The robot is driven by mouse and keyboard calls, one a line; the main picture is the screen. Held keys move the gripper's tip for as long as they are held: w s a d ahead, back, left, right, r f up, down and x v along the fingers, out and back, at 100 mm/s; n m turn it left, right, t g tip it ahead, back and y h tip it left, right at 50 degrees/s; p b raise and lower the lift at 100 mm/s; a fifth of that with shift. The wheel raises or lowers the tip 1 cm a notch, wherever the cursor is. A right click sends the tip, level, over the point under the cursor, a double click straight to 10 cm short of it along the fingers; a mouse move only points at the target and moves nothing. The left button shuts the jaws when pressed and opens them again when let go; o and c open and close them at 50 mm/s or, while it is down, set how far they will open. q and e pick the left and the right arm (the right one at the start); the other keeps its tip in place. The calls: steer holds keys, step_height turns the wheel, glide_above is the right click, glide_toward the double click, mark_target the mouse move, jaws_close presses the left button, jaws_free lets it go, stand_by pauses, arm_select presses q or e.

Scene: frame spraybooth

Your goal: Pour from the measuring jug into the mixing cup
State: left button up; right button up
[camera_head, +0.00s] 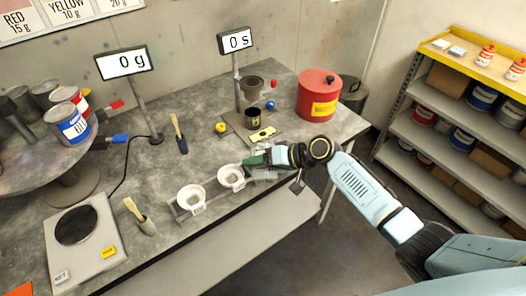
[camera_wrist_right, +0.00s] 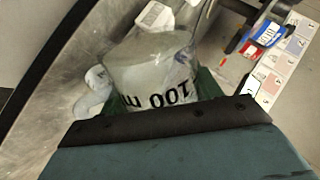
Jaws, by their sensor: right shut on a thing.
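My right gripper (camera_head: 266,160) is shut on the clear measuring jug, above the front edge of the grey bench. In the right wrist view the jug (camera_wrist_right: 150,58) fills the space beyond the jaws, with "100 m" printed upside down on its wall. Whether it holds liquid I cannot tell. In the head view the jug is mostly hidden by the gripper. Two white cups (camera_head: 190,197) sit in a holder left of the gripper. A dark cup (camera_head: 253,116) stands farther back under the timer. I cannot tell which is the mixing cup. My left gripper is not in view.
A scale (camera_head: 87,248) with a dark round plate stands front left, its display (camera_head: 122,62) reading 0 g. Brushes (camera_head: 178,134), a red can (camera_head: 319,94) and a timer display (camera_head: 237,40) reading 0 s stand on the bench (camera_head: 215,146). Paint tins crowd the round turntable (camera_head: 50,172).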

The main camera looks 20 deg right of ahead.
steer(key=shift+r, duration=0.1)
steer(key=shift+f+b, duration=0.2)
steer(key=shift+b, duration=0.15)
steer(key=t+b, duration=0.1)
steer(key=n+t+b, duration=0.1)
steer(key=b, duration=0.1)
steer(key=shift+w+f+n, duration=0.15)
steer(key=shift+f+n, duration=0.05)
steer(key=shift+n, duration=0.1)
steer(key=shift+r+b, duration=0.1)
steer(key=shift+b, duration=0.3)
steer(key=shift+b, duration=0.35)
steer(key=n+t+b, duration=0.1)
steer(key=b, duration=0.1)
steer(key=n+t+b, duration=0.1)
steer(key=b, duration=0.1)
steer(key=shift+s, duration=0.35)
